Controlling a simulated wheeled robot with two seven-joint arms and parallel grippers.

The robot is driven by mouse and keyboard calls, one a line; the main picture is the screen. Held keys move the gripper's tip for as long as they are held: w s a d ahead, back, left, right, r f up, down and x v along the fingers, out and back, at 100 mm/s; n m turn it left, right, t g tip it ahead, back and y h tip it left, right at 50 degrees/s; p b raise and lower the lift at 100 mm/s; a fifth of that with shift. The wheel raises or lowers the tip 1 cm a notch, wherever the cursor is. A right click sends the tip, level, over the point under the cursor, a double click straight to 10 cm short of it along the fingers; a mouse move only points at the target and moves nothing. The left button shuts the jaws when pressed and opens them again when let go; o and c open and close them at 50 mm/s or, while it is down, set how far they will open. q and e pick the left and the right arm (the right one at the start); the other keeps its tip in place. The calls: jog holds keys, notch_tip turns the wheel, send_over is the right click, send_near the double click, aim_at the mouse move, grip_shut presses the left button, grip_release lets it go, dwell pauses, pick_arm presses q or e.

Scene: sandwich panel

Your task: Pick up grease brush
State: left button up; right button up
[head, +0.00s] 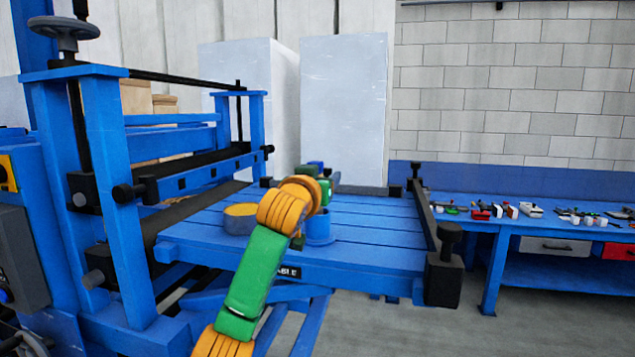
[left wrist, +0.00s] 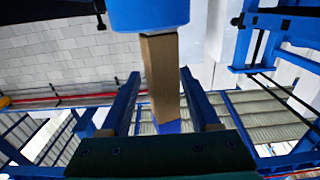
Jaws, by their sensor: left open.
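The grease brush (left wrist: 166,75) shows in the left wrist view as a tan handle with a blue end, standing out of a blue holder (left wrist: 150,12); that view is upside down. The blue holder (head: 320,230) stands on the blue table in the head view, partly behind my arm. I cannot make out the brush there. My left gripper (head: 323,177) is above the holder, largely hidden by my orange wrist. In the left wrist view its blue fingers (left wrist: 159,78) are apart, one on each side of the handle, with gaps visible. My right gripper is out of view.
A round blue tin with yellow contents (head: 240,217) stands left of the holder on the slatted blue table (head: 375,245). A blue roller frame (head: 105,150) rises at the left. A side bench (head: 575,240) with several small tools stands at the right.

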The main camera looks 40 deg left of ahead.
pick_arm(q)
jog(key=shift+w+a+f, duration=0.15)
jog(key=shift+w+a, duration=0.05)
jog(key=shift+d, duration=0.1)
grip_shut()
notch_tip(320, 180, up, 10)
jog(key=shift+p, duration=0.45)
